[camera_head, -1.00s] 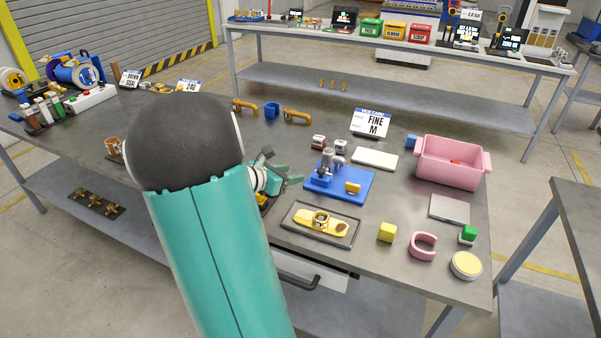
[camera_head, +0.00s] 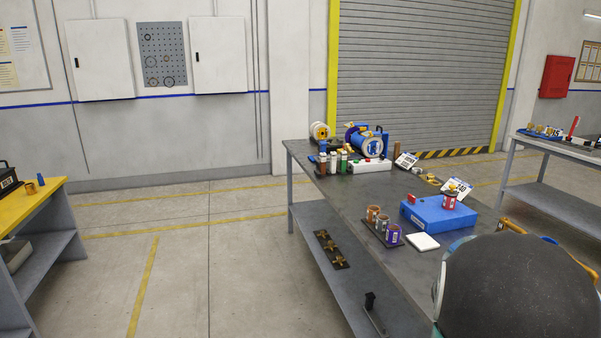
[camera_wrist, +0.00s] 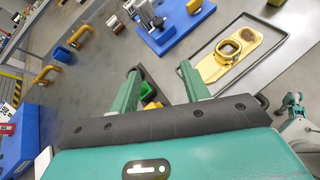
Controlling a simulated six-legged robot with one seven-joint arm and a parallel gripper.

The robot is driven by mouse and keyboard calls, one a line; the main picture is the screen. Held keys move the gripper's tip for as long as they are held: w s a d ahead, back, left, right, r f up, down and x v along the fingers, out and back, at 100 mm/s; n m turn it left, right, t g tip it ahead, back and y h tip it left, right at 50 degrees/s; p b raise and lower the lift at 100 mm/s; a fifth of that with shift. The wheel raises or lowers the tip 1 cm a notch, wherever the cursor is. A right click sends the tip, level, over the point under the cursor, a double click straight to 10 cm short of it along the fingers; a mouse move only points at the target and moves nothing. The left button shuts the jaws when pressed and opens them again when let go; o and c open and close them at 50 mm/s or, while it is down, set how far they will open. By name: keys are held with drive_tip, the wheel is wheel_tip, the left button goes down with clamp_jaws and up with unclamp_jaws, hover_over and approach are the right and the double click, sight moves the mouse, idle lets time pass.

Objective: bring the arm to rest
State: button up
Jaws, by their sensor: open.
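My gripper (camera_wrist: 161,76) shows in the wrist view with its two green fingers apart and nothing held between them. It is over the grey workbench. A dark-rimmed tray (camera_wrist: 268,38) with a yellow fixture piece (camera_wrist: 228,58) lies just beyond and right of the fingers. Small green and yellow pieces (camera_wrist: 149,92) show partly between the fingers, the rest hidden by my gripper. In the head view only my arm's dark rounded joint shows at the lower right; my gripper is out of that picture.
In the wrist view, a blue base (camera_wrist: 185,28) with grey metal parts and orange handles (camera_wrist: 80,37) lie beyond the fingers. In the head view, a blue box (camera_head: 440,215), cups (camera_head: 383,228) and cable reels (camera_head: 368,142) stand on the bench (camera_head: 345,195).

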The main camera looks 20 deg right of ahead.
drive_tip(key=w+a+r+m+t+y, duration=0.2)
drive_tip(key=w+a+m+t, duration=0.15)
drive_tip(key=a, duration=0.75)
drive_tip(key=w+a+r+m+t+y, duration=0.2)
drive_tip(key=w+a+m, duration=0.15)
drive_tip(key=a, duration=0.75)
drive_tip(key=s+a+r+m+t+y, duration=0.1)
drive_tip(key=a+r+t+y, duration=0.1)
drive_tip(key=a, duration=1)
drive_tip(key=s+a+r+m+t+y, duration=0.1)
drive_tip(key=a+y, duration=0.4)
drive_tip(key=a, duration=0.7)
drive_tip(key=shift+r+m+t, duration=0.6)
drive_tip(key=shift+r+t, duration=0.15)
drive_tip(key=shift+t, duration=0.5)
drive_tip(key=shift+c, duration=1.1)
drive_tip(key=shift+w+d, duration=0.1)
drive_tip(key=shift+d, duration=0.1)
